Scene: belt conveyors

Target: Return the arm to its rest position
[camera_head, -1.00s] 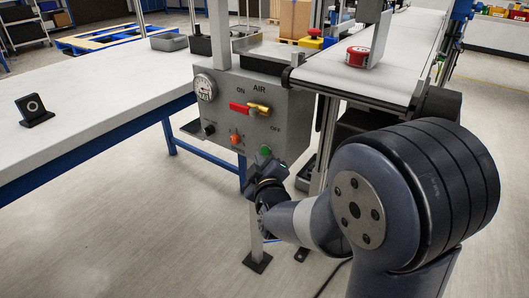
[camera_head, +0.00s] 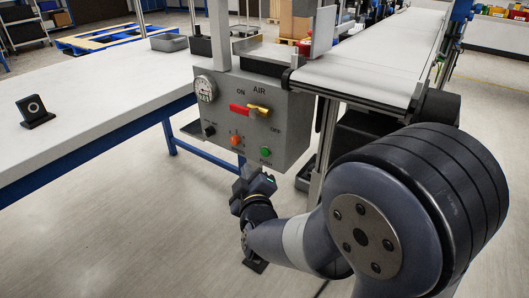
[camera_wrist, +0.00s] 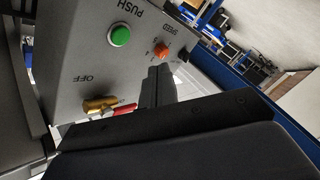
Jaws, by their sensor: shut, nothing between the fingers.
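My gripper (camera_head: 258,182) is shut and empty. It hangs in the air below the grey control panel, apart from it, with my arm reaching in from the lower right. In the wrist view, the closed fingers (camera_wrist: 158,82) stand dark in front of the panel. The panel (camera_head: 287,145) carries a green push button (camera_head: 265,152), an orange knob (camera_head: 235,140) and an air valve with a red handle (camera_head: 240,110). The green button also shows in the wrist view (camera_wrist: 120,35), clear of the fingers.
A belt conveyor (camera_head: 365,75) runs back at the right, with an upright plate (camera_head: 323,32) over its left edge. A red object (camera_head: 303,47) shows partly beside the plate. A white-topped table (camera_head: 100,95) stands at the left. Open floor (camera_head: 130,225) lies in front.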

